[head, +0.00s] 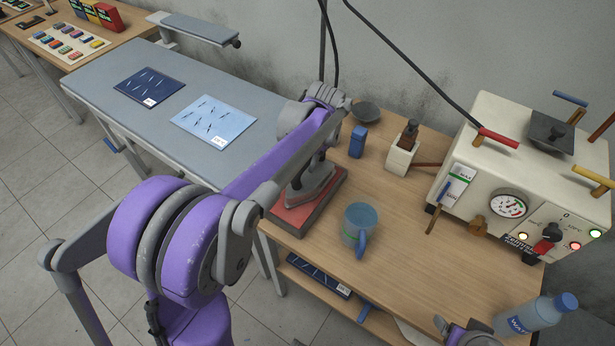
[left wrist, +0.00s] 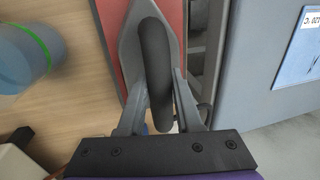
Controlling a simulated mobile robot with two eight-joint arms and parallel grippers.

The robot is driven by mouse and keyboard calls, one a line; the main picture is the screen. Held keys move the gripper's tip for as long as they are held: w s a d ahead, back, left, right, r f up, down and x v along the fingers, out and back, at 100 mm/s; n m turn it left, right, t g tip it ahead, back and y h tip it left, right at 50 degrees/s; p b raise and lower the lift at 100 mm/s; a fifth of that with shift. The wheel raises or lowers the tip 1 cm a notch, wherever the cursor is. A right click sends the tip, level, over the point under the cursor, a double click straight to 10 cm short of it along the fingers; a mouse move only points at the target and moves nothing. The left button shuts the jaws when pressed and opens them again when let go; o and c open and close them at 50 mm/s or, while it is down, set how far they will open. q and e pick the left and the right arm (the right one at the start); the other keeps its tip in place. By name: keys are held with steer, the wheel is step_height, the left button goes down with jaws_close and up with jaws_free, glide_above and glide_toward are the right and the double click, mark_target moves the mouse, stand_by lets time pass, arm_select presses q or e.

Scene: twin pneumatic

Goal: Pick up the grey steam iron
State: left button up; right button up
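The grey steam iron (head: 313,178) sits flat on a red rest (head: 327,204) at the left end of the wooden table. In the left wrist view its grey soleplate body (left wrist: 130,45) and black handle (left wrist: 154,50) show from above. My left gripper (left wrist: 161,85) is over the iron with one finger on each side of the handle. Whether the fingers press on the handle or stand slightly apart from it I cannot tell. In the head view my arm hides these fingers and part of the iron.
A blue cup (head: 360,222) stands close right of the rest. Beyond are a small blue block (head: 357,142), a cream holder (head: 401,156) and a large cream machine (head: 520,165). A water bottle (head: 535,314) is at the front right. A grey-blue ironing table (head: 210,75) adjoins the left.

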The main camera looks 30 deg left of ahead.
arm_select(q)
jaws_close()
stand_by(1.0)
